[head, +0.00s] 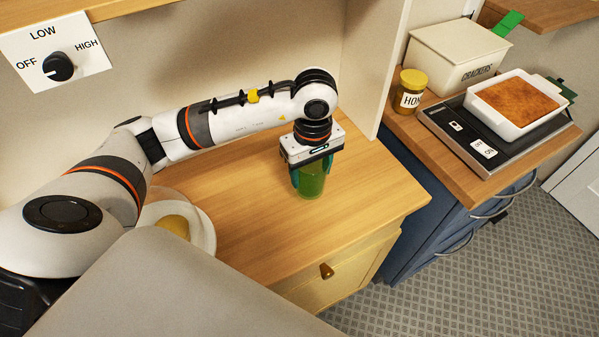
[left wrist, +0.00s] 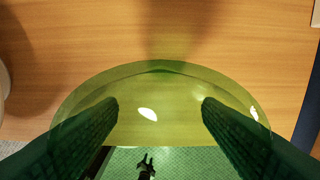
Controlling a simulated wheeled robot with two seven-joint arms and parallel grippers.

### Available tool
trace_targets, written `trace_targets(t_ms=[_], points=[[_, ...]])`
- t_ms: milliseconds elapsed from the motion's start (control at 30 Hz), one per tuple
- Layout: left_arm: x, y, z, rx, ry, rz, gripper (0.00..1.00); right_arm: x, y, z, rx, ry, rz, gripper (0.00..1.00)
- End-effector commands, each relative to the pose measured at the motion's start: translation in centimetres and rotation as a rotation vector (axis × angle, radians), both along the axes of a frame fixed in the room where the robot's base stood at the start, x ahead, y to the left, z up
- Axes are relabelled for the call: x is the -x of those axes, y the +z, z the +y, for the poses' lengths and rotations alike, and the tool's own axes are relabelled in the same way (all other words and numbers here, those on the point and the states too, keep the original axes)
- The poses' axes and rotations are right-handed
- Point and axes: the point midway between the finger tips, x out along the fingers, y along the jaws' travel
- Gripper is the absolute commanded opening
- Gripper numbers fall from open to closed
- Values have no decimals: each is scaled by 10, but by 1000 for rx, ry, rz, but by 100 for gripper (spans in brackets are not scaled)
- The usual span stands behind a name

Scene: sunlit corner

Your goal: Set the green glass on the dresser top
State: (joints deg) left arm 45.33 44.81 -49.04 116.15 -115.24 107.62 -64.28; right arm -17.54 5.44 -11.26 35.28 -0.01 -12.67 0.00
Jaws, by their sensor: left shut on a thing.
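The green glass (head: 311,183) is upright between the fingers of my left gripper (head: 314,174), over the dresser top (head: 262,225). My left gripper comes from above and is shut on it. In the left wrist view the see-through glass (left wrist: 160,105) spans the space between the two dark fingers, with the wooden top (left wrist: 110,35) behind it. I cannot tell whether its base touches the wood or hangs slightly above. The dresser has a pale yellow drawer front with a brown knob (head: 327,271). My right gripper is not in view.
A plate (head: 207,232) with a yellow item (head: 174,225) lies left on the top. An upright panel (head: 372,70) stands behind right. A blue cabinet (head: 425,205) at right bears a honey jar (head: 410,92), a crackers box (head: 455,55) and a baking dish (head: 513,100) on a scale.

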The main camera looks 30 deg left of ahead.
Motion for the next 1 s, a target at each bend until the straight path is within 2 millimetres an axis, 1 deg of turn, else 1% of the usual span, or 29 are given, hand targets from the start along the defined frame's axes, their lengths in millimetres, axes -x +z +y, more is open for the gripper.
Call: trace_targets(t_ms=[33,100,333,500,600,767,900,933,1000], points=[[1,-8,0,0,1,6,31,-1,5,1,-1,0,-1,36],[1,-18,0,0,-1,4,31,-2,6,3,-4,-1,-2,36],[0,-37,0,-1,-1,2,31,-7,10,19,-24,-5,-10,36],[1,-60,0,-1,0,2,31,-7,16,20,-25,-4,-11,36],[0,-64,0,0,-1,-2,31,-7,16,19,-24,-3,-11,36],[0,-64,0,-1,-1,-3,31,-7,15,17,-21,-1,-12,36],[0,-69,0,-1,-2,-3,31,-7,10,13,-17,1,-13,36],[0,-68,0,0,-1,-1,63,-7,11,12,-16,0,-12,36],[0,-67,0,0,-1,-1,74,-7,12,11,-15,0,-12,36]])
